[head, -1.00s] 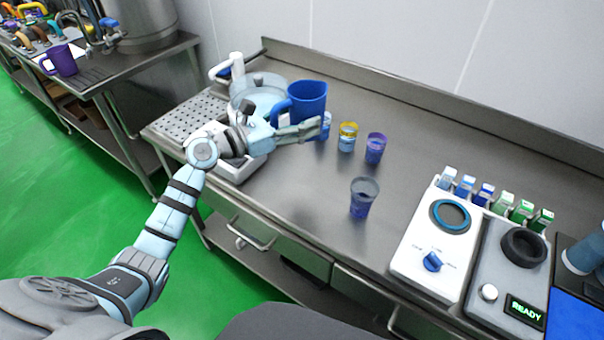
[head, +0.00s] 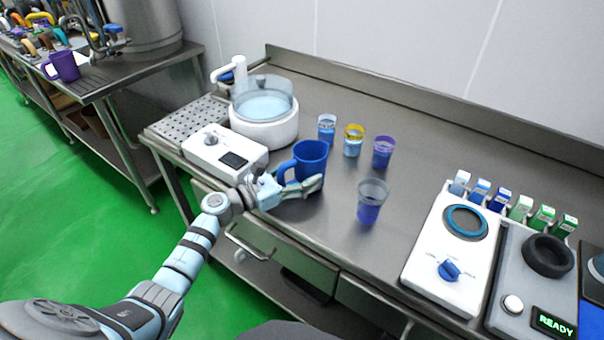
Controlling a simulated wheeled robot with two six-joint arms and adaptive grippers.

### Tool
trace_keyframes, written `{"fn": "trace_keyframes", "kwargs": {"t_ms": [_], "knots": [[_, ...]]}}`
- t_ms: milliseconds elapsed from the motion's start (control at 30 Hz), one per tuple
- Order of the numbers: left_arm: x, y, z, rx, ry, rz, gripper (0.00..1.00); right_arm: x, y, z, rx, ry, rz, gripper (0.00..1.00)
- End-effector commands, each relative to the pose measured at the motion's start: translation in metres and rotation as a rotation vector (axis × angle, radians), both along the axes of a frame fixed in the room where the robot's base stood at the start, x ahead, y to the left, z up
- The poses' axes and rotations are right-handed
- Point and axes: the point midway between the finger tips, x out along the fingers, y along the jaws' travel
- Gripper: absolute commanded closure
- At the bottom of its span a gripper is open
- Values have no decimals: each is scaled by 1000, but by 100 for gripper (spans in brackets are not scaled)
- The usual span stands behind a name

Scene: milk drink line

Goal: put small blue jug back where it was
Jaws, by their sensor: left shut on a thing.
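The small blue jug (head: 311,156) is upright near the front edge of the steel counter, its handle toward the left. My left gripper (head: 300,187) is shut on the jug at its lower handle side, with its fingers in front of the jug's lower part. The jug's base is partly hidden by the fingers, so I cannot tell whether it touches the counter. My right gripper is not in view.
A white machine with a clear bowl (head: 264,108) stands behind left, a white control box (head: 225,150) left. Several cups stand to the right, the nearest being a blue-filled cup (head: 371,203). A white dial unit (head: 446,250) is farther right. The steel counter (head: 335,225) is bare in front.

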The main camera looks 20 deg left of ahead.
Motion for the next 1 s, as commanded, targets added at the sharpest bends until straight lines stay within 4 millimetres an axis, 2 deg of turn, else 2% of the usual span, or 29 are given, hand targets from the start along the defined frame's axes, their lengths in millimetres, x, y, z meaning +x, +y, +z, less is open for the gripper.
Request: {"fn": "trace_keyframes", "kwargs": {"t_ms": [33,67,167,200,633,767,1000], "knots": [[0,0,-3,0,-1,0,78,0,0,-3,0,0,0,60],[0,0,-3,0,0,0,36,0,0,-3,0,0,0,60],[0,0,-2,0,0,0,20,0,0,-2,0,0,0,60],[0,0,-2,0,0,0,18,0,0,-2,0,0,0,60],[-4,4,1,3,0,1,18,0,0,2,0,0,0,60],[-24,17,0,5,2,0,18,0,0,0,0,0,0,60],[-75,52,-1,6,4,-2,18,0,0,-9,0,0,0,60]]}}
